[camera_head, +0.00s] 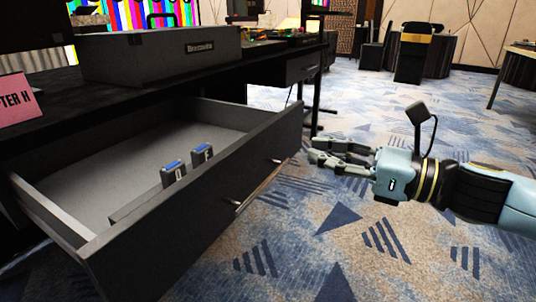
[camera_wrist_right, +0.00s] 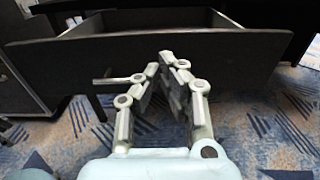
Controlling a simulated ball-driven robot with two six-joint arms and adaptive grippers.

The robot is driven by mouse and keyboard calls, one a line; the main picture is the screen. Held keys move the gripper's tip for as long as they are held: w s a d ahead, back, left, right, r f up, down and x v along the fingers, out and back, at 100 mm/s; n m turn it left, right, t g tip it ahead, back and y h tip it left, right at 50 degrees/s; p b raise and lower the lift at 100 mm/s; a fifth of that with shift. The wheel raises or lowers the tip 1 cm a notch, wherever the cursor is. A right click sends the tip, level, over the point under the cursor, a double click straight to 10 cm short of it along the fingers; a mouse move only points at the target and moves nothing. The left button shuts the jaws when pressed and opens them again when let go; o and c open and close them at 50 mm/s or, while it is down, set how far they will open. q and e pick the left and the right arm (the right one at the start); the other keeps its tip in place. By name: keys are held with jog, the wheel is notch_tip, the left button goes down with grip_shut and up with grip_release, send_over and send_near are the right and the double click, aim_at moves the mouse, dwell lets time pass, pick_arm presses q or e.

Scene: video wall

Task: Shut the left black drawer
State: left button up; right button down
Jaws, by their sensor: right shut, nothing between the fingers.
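The left black drawer (camera_head: 205,190) is pulled out from under the black desk, with its light grey inside showing. Two small blue-topped items (camera_head: 187,165) stand inside near its front panel. A bar handle (camera_head: 258,187) runs along the front's outer face. My right gripper (camera_head: 318,155) is shut and empty, just outside the right end of the drawer front. In the right wrist view the fingertips (camera_wrist_right: 167,56) meet before the drawer front (camera_wrist_right: 225,55), right of the handle (camera_wrist_right: 118,79). Whether they touch the panel I cannot tell. My left gripper is not in view.
A grey box (camera_head: 160,55) and a pink sign (camera_head: 15,100) are on the desktop (camera_head: 60,95). A second drawer (camera_head: 303,66) farther along the desk looks shut. The patterned carpet (camera_head: 340,240) in front is clear.

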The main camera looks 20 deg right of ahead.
aim_at(255, 139)
jog(key=b+x, duration=0.1)
jog(key=x, duration=0.8)
jog(key=shift+w+a, duration=0.1)
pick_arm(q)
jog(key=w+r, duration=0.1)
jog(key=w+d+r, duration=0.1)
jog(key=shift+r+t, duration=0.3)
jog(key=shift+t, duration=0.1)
pick_arm(e)
jog(key=shift+w+a, duration=0.15)
jog(key=shift+w, duration=0.1)
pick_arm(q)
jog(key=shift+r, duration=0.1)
pick_arm(e)
jog(key=shift+a, duration=0.1)
